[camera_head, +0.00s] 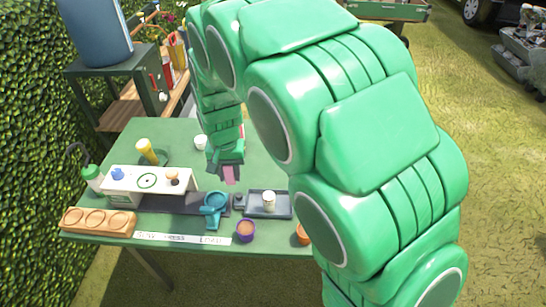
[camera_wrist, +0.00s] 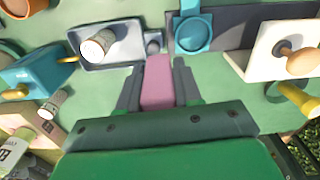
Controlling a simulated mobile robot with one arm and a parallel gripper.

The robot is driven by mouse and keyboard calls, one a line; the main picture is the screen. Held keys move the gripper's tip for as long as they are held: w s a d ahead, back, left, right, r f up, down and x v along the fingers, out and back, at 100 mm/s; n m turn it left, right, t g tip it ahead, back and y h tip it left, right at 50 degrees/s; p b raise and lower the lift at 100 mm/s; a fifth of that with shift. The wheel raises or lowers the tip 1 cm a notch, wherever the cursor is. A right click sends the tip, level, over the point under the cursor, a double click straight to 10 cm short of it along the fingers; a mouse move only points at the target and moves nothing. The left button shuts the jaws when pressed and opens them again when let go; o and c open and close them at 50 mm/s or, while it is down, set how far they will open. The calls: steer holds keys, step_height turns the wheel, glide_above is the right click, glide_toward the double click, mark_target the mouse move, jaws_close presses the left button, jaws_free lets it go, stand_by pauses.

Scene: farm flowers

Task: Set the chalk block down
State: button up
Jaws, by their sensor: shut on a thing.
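The pink chalk block (camera_wrist: 157,85) is held between the two fingers of my gripper (camera_wrist: 157,72) in the wrist view. In the head view the pink block (camera_head: 230,177) hangs below my gripper (camera_head: 227,171), over the middle of the green table (camera_head: 170,134). It appears above the table surface; I cannot tell the exact gap. A grey tray (camera_head: 256,211) with a pale cylinder (camera_head: 269,201) on it lies to the right and nearer the front. It also shows in the wrist view (camera_wrist: 128,53).
A teal press (camera_head: 214,203) stands just in front of the block. A white stand (camera_head: 143,187) and a wooden holder (camera_head: 84,228) are to the left. A purple pot (camera_head: 245,231) and an orange pot (camera_head: 303,235) sit near the front edge. The table's back left is fairly clear.

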steer(key=w+d, duration=1)
steer(key=d, duration=0.4)
steer(key=shift+m, duration=0.4)
steer(key=w+a+f, duration=0.1)
steer(key=w+f, duration=0.2)
steer(key=w, duration=0.1)
steer(key=w+a+f, duration=0.1)
steer(key=w+f, duration=0.2)
steer(key=w, duration=0.1)
steer(key=w+a+f, duration=0.1)
steer(key=w+f, duration=0.2)
steer(key=w, duration=0.1)
steer(key=shift+w+f, duration=0.1)
steer(key=shift+w, duration=0.2)
steer(key=shift+w+a+f, duration=0.15)
steer(key=shift+w+f, duration=0.1)
steer(key=shift+f, duration=1.65)
steer(key=shift+f, duration=0.1)
steer(key=o, duration=1.1)
steer(key=shift+c, duration=0.2)
